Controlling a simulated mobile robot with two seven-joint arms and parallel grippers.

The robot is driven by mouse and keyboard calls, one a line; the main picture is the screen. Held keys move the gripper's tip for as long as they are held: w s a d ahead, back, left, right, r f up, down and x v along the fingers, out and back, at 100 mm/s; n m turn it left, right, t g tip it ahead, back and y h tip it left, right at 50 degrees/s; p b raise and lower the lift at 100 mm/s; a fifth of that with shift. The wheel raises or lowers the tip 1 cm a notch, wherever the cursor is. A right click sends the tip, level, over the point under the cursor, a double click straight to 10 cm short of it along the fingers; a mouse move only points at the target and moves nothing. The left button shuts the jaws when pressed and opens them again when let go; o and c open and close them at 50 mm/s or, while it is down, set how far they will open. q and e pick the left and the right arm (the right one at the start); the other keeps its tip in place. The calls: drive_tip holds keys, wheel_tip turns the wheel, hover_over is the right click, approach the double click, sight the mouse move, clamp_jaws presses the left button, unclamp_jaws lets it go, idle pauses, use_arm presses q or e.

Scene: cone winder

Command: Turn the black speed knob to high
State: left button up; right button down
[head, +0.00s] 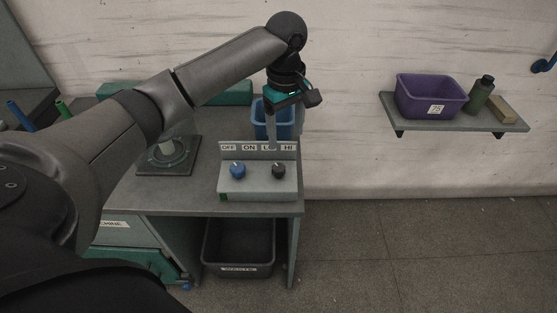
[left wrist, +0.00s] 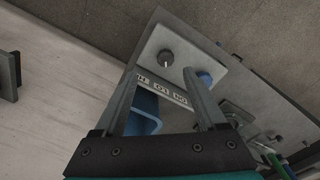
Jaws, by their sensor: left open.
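The black speed knob (head: 278,170) sits on the right of a grey control box (head: 257,187), under the LO and HI labels. A blue knob (head: 237,171) sits to its left under OFF and ON. My left gripper (head: 271,146) is open, pointing down just behind and above the black knob, and a finger partly covers the LO label. In the left wrist view the black knob (left wrist: 166,57) shows beyond the open fingertips (left wrist: 168,68), with no contact visible. I cannot tell which way its pointer faces. The blue knob (left wrist: 205,78) is partly behind one finger. My right gripper is not in view.
A blue bin (head: 262,122) stands behind the box's label plate. A black bin (head: 238,248) is below. A wall shelf (head: 450,121) at right holds a purple bin, bottle and block.

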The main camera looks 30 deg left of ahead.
sight(278, 167)
use_arm(q)
drive_tip(key=shift+n, duration=0.9)
drive_tip(key=f+b, duration=0.1)
drive_tip(key=f, duration=0.3)
drive_tip(key=a+f+b, duration=0.1)
drive_tip(key=f, duration=0.3)
drive_tip(key=a+f+b, duration=0.1)
drive_tip(key=f, duration=0.3)
drive_tip(key=shift+b, duration=0.35)
drive_tip(key=shift+c, duration=0.2)
clamp_jaws()
